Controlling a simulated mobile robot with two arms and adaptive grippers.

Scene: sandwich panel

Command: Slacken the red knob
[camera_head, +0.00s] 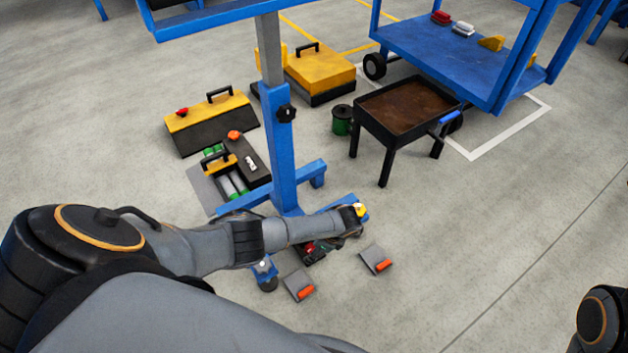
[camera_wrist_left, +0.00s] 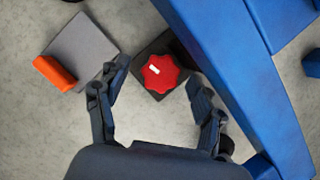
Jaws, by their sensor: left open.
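The red knob (camera_wrist_left: 161,73) has a lobed rim and a small white mark on top. It sits on a dark square base (camera_wrist_left: 154,47) beside a blue beam. My left gripper (camera_wrist_left: 157,78) is open, with one finger on each side of the knob in the left wrist view and gaps between them. I cannot tell how far above the knob the fingertips are. In the head view my left arm reaches over the stand's foot and largely hides the knob. Only a little red (camera_head: 311,247) shows below the wrist. My right gripper is out of view.
The blue beam (camera_wrist_left: 240,75) runs close to the gripper's right finger. Two grey plates with orange handles (camera_head: 305,292) (camera_head: 383,265) lie on the floor nearby. A blue column (camera_head: 281,150) rises behind my left wrist. Open floor lies to the right.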

